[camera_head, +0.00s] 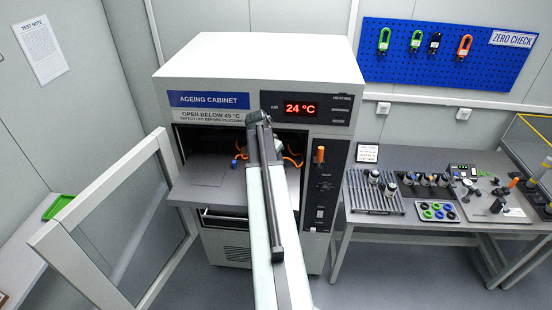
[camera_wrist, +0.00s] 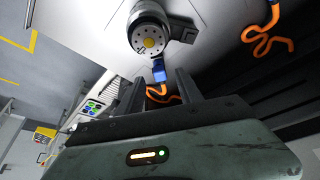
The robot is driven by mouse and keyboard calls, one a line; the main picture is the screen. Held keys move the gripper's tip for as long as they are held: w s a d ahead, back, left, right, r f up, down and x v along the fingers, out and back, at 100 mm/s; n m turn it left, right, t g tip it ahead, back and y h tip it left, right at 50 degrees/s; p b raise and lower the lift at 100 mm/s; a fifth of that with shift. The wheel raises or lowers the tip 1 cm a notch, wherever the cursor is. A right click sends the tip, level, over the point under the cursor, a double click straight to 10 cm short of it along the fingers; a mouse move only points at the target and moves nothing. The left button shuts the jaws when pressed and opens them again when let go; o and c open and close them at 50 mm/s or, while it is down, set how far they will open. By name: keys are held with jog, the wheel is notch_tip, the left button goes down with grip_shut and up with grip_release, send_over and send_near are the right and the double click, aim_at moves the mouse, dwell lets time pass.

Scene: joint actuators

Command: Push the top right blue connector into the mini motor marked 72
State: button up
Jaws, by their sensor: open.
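In the head view my arm reaches into the ageing cabinet (camera_head: 180,85) and hides most of the motor area. A small blue piece (camera_head: 235,163) shows left of the arm.
The cabinet's glass door (camera_head: 120,235) stands open at the left. A grey shelf (camera_head: 205,180) extends from the chamber. Another orange cable (camera_wrist: 262,40) hangs at the wrist view's upper right. The display reads 24 °C. A bench (camera_head: 400,160) with several parts stands right.

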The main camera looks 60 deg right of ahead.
jog(key=a+r, duration=0.1)
jog(key=a, duration=1.1)
jog(key=shift+w+a+r, duration=0.2)
jog(key=shift+w+a, duration=0.05)
jog(key=shift+a, duration=0.05)
jog(key=w+a+f+n+t+y, duration=0.1)
jog(key=w+a+n, duration=0.35)
jog(key=a, duration=0.65)
jog(key=w+a+n+y, duration=0.1)
jog(key=w+a+n, duration=0.35)
jog(key=a, duration=0.65)
jog(key=w+a+n+y, duration=0.15)
jog(key=a+n, duration=0.75)
jog(key=a, duration=1.4)
notch_tip(320, 180, down, 24)
jog(key=s+b, duration=0.2)
jog(key=b, duration=2.2)
jog(key=shift+s+f+g+y, duration=0.2)
jog(key=shift+s+g+y, duration=0.1)
jog(key=shift+g+y, duration=0.15)
